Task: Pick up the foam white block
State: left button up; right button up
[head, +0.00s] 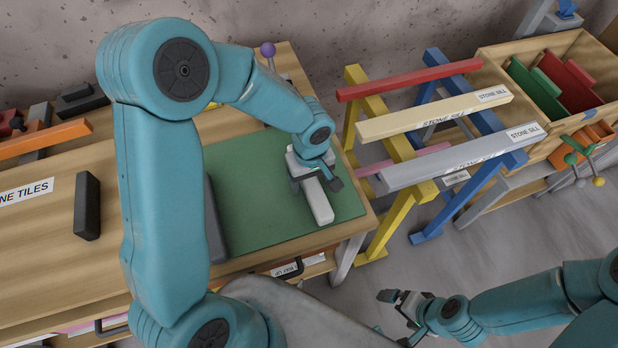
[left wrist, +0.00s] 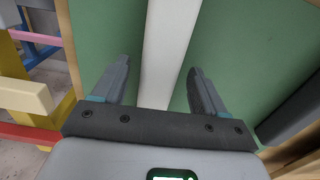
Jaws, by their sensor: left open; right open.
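The foam white block (head: 318,203) is a long white bar lying on the green mat (head: 246,190) on the wooden bench. My left gripper (head: 318,184) is open above the block, near its middle in the head view. In the left wrist view the white block (left wrist: 168,50) runs between the two open fingers of my left gripper (left wrist: 162,88), with green showing on both sides of it. I cannot tell how far the fingers are above the mat. My right gripper (head: 398,318) is open and empty over the floor at the lower middle.
A dark grey block (head: 214,220) stands at the mat's left edge, and a black block (head: 88,206) lies further left. Yellow and blue trestles (head: 383,215) carry stone sill bars right of the bench. A wooden crate (head: 540,60) stands at the back right.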

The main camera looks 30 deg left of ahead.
pick_arm(q)
jog(key=shift+w+f, duration=0.1)
jog(key=shift+f, duration=0.5)
jog(key=shift+s+d+r, duration=0.1)
jog(key=shift+s, duration=0.1)
jog(key=shift+c, duration=0.3)
jog(key=shift+w, duration=0.15)
jog(key=c, duration=1)
